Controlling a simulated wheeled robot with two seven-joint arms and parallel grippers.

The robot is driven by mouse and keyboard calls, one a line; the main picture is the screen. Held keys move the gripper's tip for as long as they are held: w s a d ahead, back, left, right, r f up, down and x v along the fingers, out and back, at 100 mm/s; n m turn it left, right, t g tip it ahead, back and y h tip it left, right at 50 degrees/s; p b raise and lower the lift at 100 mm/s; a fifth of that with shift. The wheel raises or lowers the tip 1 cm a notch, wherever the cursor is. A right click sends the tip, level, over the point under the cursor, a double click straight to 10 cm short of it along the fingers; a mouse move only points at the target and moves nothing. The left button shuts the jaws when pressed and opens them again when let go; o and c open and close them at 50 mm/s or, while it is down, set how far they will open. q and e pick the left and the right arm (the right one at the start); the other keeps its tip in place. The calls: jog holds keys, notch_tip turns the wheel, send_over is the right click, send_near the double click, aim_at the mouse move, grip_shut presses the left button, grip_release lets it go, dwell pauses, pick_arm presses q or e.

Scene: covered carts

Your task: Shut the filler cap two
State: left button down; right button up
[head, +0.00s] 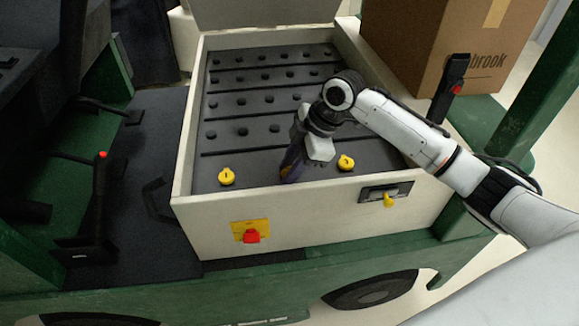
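Two yellow caps show at the near end of the open cream box: a left cap (226,176) and a right cap (346,162). I cannot read which is filler cap two, or tell whether either is fully shut. My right gripper (291,167) reaches down into the box between them. Its dark fingers are low over the black surface, nearer the right cap but apart from it. A small yellowish patch shows at its fingertips, and I cannot tell what it is. The finger opening is hidden. My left gripper is not in view.
The cream box (205,220) has raised walls and an upright lid (265,12). Rows of black knobs fill it behind the caps. A red knob on a yellow plate (250,232) and a yellow-handled latch (389,198) are on its front. A cardboard carton (410,45) stands right.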

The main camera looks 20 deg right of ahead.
grip_shut()
